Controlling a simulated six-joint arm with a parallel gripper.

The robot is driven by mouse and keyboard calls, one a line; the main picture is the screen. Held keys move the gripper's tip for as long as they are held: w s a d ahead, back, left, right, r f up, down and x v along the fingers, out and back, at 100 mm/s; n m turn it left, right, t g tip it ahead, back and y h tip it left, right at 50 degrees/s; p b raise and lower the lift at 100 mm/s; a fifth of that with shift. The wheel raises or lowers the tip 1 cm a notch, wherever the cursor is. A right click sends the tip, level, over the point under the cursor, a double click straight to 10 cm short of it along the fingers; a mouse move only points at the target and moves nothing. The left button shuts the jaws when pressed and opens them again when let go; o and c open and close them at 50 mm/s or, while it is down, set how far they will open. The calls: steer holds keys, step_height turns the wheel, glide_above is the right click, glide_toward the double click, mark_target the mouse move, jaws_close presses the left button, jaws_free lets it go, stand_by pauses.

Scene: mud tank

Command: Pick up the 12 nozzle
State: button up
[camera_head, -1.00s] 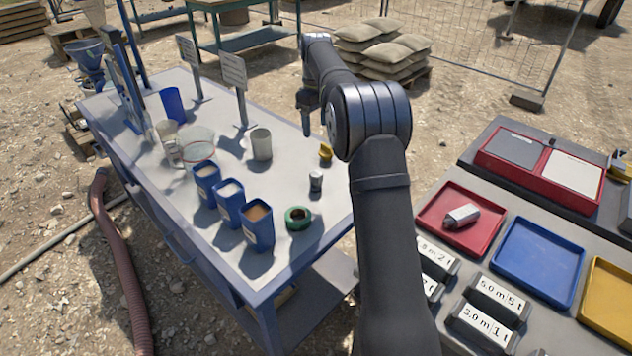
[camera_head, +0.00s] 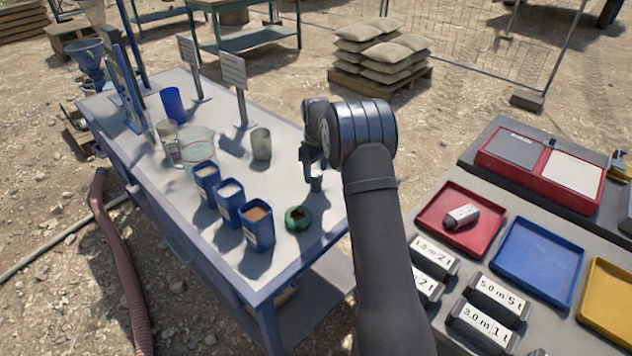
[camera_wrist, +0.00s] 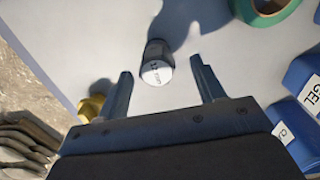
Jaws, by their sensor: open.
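A small dark nozzle with a pale, printed top (camera_wrist: 157,70) stands upright on the blue-grey bench; its print appears upside down and is hard to read. In the head view the nozzle (camera_head: 316,184) is just below my gripper (camera_head: 313,166), partly covered by it. In the wrist view my gripper (camera_wrist: 161,68) is open, with one finger on each side of the nozzle in the picture. Clear gaps show between the nozzle and both fingers. Nothing is held.
A green ring-shaped roll (camera_head: 298,218) and several blue tubs (camera_head: 258,228) stand nearby on the bench. A brass-coloured piece (camera_wrist: 91,108) lies close to the left finger in the wrist view. A grey cup (camera_head: 261,146) and two sign stands (camera_head: 235,72) are farther back.

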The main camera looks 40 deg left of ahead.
mark_target(316, 173)
steer(key=shift+w+a+f, duration=0.1)
steer(key=shift+w+f, duration=0.05)
steer(key=shift+f, duration=1.2)
steer(key=shift+w+a+f, duration=0.1)
steer(key=shift+f, duration=1.25)
steer(key=c, duration=1.1)
steer(key=shift+r, duration=0.1)
